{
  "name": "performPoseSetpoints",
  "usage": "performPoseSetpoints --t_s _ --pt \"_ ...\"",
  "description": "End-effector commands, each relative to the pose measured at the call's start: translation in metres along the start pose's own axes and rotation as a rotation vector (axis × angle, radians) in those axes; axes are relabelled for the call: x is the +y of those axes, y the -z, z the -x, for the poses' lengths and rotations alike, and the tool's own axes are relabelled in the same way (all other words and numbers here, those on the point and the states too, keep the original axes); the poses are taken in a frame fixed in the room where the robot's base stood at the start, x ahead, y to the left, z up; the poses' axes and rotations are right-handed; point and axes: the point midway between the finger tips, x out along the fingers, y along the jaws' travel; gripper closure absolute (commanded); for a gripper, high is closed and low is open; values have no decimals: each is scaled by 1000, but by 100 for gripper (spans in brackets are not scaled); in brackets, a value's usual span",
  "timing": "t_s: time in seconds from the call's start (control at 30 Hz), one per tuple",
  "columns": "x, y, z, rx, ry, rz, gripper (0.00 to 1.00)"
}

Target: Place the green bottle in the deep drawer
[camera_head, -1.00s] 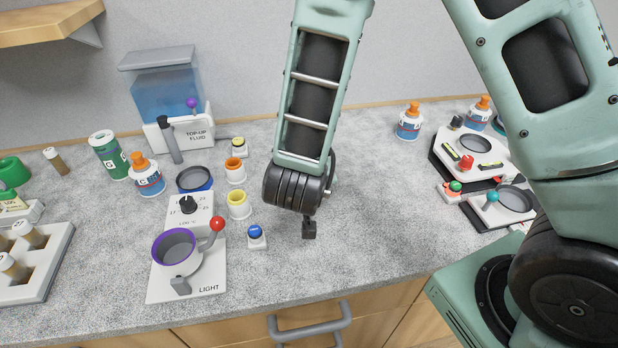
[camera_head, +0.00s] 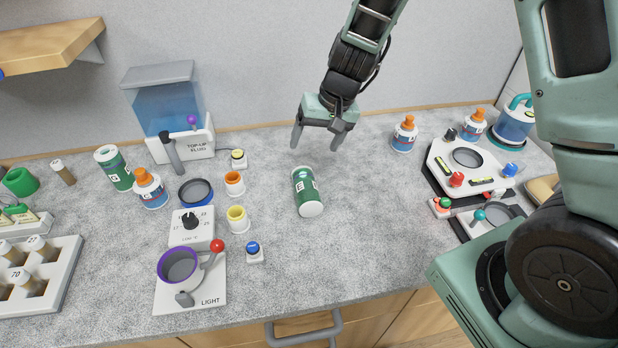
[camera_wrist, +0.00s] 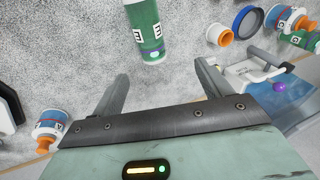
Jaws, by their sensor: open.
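A green bottle (camera_head: 306,186) with a white end seems to lie on its side in the middle of the counter, its white end toward the front edge. It also shows at the top of the wrist view (camera_wrist: 146,28), beyond the fingertips. My gripper (camera_head: 316,146) is open and empty, behind and above this bottle, apart from it. In the wrist view its two fingers (camera_wrist: 162,76) are spread with nothing between them. A grey drawer handle (camera_head: 305,336) shows on the wooden front below the counter; the drawer looks shut.
Left of the lying bottle are yellow (camera_head: 238,219) and orange (camera_head: 234,184) cups, a blue button (camera_head: 253,251) and a purple-rimmed cup device (camera_head: 180,266). A white device (camera_head: 468,165) and an orange-capped bottle (camera_head: 404,135) stand at the right. Counter around the lying bottle is clear.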

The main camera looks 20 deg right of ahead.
Motion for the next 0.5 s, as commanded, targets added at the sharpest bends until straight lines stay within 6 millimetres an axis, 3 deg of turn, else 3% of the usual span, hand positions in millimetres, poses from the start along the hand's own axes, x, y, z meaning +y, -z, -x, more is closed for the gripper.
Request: performPoseSetpoints --t_s 0.1,0.23,0.37,0.5 --pt "12 2 23 -76 24 -19 23" --pt "19 0 31 -121 35 -29 23" --pt "20 -3 21 -135 38 -32 23" --pt "19 -7 -7 -137 37 -32 23"
